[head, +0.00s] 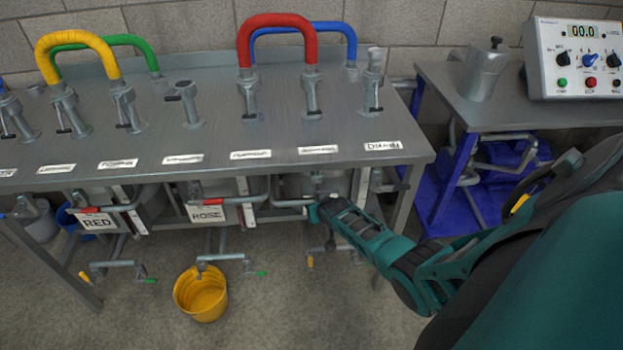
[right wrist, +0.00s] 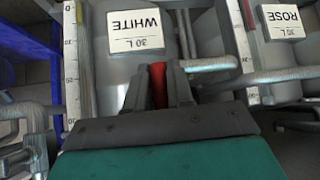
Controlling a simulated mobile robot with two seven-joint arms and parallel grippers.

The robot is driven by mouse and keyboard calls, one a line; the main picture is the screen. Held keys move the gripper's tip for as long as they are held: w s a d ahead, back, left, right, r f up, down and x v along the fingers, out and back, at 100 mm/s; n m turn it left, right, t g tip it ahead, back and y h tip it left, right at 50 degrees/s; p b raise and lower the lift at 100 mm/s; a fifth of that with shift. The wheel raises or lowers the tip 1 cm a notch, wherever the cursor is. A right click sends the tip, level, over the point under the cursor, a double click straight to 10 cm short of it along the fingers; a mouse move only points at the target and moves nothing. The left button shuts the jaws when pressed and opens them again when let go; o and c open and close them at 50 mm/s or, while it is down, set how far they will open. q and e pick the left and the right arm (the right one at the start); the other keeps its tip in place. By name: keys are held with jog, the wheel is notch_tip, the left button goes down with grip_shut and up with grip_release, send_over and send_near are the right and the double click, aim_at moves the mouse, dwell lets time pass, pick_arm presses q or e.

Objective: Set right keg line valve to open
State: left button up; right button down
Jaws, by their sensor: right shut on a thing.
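My right gripper (head: 318,208) reaches under the front edge of the steel table at the rightmost keg. In the right wrist view my right gripper (right wrist: 159,76) is shut on a red valve handle (right wrist: 158,85), just beside the keg label reading WHITE (right wrist: 138,32). The handle points toward the gripper, and a grey pipe (right wrist: 210,64) runs sideways beside it. The valve body is mostly hidden by the fingers, and in the head view the gripper hides the handle. My left gripper is not in view.
The ROSE keg label (head: 207,213) and RED keg label (head: 97,221) hang to the left, with red-handled valves (head: 204,201) near them. The steel table (head: 230,138) carries several posts and coloured hoses. A yellow bucket (head: 201,294) stands on the floor.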

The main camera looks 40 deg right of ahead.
jog(key=shift+s+d+f, duration=0.1)
jog(key=shift+s+d, duration=0.15)
dwell(0.3)
jog(key=c, duration=1.1)
grip_release()
jog(key=shift+w, duration=0.1)
jog(key=shift+a, duration=0.1)
